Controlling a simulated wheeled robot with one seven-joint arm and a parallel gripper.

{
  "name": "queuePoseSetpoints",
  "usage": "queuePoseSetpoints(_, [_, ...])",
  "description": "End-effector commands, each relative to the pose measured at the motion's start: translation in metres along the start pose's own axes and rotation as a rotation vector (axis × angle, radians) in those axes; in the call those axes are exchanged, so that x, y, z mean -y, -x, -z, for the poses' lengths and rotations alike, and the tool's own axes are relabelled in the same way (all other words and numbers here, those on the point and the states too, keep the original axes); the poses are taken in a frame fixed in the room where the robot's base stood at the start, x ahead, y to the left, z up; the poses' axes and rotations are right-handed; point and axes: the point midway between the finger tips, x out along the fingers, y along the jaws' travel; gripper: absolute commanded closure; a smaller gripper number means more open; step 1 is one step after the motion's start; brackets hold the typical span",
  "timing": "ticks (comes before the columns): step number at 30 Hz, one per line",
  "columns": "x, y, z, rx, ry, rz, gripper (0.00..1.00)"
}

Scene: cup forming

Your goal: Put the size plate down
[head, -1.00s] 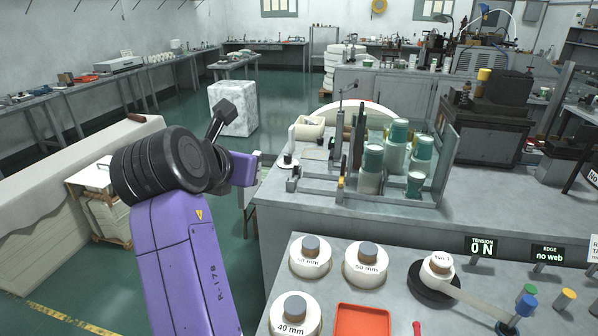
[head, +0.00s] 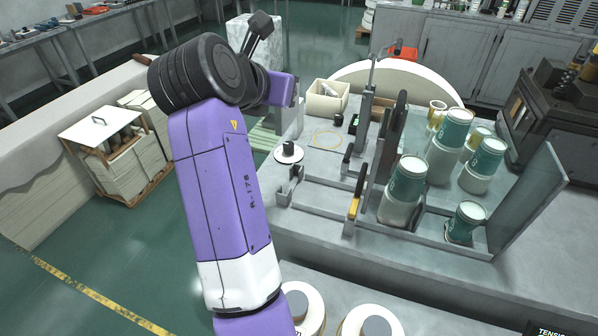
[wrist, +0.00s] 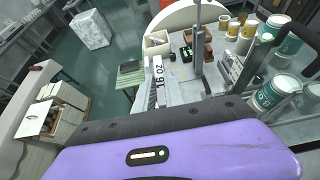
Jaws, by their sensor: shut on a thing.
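The size plate (wrist: 159,73) is a narrow white strip marked "16 oz" in black, upright in the middle of the wrist view. My gripper (wrist: 153,92) is shut on it, just past the edge of the purple hand. In the head view my gripper (head: 297,94) is at the left end of the grey bench (head: 310,215), mostly hidden by my arm, and I cannot make out the plate there. The plate appears to be above the bench's left edge; I cannot tell whether it touches anything.
A beige bin (head: 326,104) and a small device with a green display (head: 353,120) stand nearby. A white disc with a dark knob (head: 288,153) lies nearer. Upright metal posts (head: 372,165) and green-and-white cup stacks (head: 405,185) fill the middle. A clear panel (head: 527,195) stands right.

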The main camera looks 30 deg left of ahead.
Motion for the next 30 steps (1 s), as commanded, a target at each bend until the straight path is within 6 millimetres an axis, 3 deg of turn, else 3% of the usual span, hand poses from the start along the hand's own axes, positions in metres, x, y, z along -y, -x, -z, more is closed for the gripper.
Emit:
queuePoseSetpoints(13, [0.0,0.002,0.009,-0.001,0.017,0.008,1.0])
queuePoseSetpoints(30, [0.002,-0.055,0.121,-0.003,0.019,0.008,1.0])
